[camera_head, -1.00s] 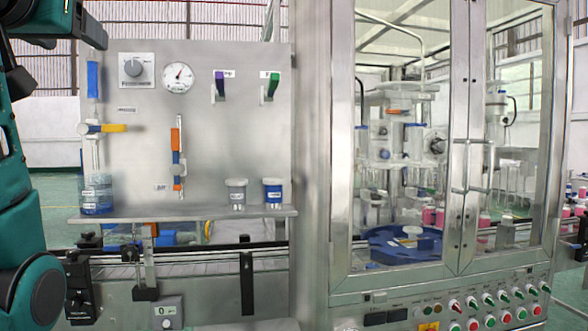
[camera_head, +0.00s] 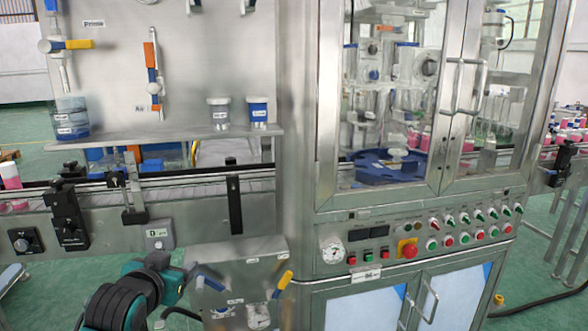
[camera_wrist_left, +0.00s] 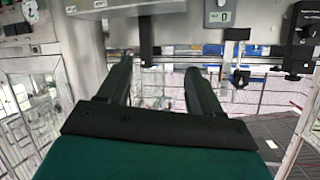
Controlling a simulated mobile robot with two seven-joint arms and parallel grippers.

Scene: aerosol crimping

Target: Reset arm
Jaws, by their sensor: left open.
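My left arm's teal and black links show at the bottom left of the head view, below the conveyor and beside the machine's lower panel. The gripper itself cannot be made out clearly there. In the left wrist view my left gripper (camera_wrist_left: 160,66) has its two dark fingers apart, with nothing between them. They point towards the conveyor's underside and the machine front. My right gripper is in neither view.
The conveyor (camera_head: 190,178) runs across the machine front. Cups (camera_head: 219,114) stand on the shelf above it. The glass-doored cabinet (camera_head: 390,105) and button panel (camera_head: 430,235) are to the right. Yellow and blue handles (camera_head: 283,284) stick out near my arm.

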